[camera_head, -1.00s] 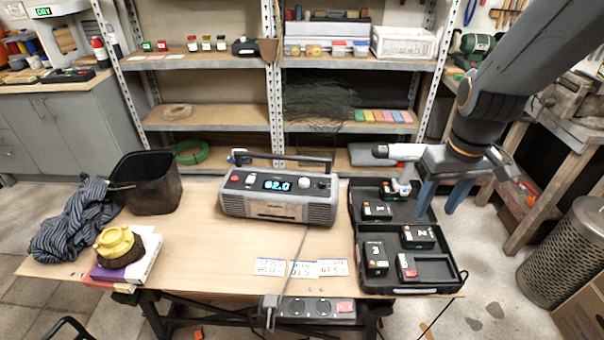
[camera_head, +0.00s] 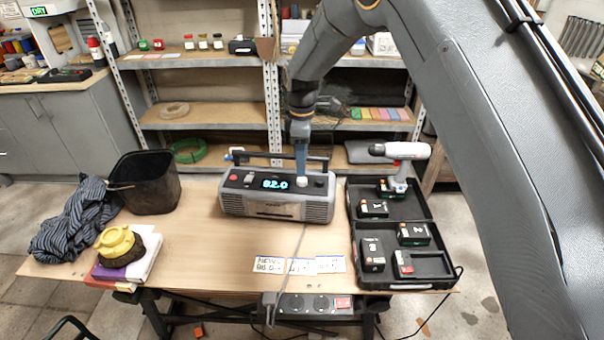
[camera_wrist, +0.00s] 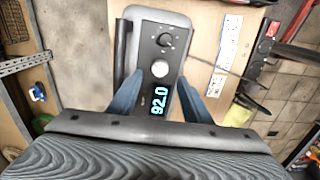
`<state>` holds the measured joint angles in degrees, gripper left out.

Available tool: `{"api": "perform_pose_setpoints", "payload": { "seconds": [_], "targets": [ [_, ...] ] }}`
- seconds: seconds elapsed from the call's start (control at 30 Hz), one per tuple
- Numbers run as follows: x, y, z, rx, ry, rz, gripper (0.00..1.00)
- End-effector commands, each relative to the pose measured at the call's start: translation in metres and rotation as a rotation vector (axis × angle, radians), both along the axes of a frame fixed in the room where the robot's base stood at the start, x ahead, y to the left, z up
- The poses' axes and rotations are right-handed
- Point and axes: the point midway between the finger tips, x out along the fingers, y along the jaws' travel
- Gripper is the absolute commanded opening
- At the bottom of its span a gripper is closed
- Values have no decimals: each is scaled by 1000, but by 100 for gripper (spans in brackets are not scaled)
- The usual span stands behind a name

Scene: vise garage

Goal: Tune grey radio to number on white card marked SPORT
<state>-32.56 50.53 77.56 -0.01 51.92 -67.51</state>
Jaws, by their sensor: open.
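Three white cards lie in front of the radio. The left card (camera_head: 268,265) seems to read NEWS; the middle card (camera_head: 300,267) and right card (camera_head: 330,264) are too small to read.
An open black case (camera_head: 352,240) with a drill (camera_head: 402,152) and several battery packs lies right of the radio. A black bin (camera_head: 150,182), a striped cloth (camera_head: 70,222) and books with a yellow-topped object (camera_head: 117,242) are at the left. The radio's handle (camera_head: 255,156) rises behind its top.

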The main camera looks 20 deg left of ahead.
Motion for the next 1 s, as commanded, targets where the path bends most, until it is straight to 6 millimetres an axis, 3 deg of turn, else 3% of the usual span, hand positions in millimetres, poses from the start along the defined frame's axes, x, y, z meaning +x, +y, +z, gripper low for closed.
{"api": "perform_pose_setpoints", "payload": {
  "seconds": [0.3,0.73,0.77,1.0],
  "targets": [
    [-1,-1,-45,-1,2,-3,45],
    [0,-1,-57,0,-1,-3,45],
    [0,-1,-57,0,-1,-4,43],
    [0,-1,-56,0,0,-4,4]
  ]
}}
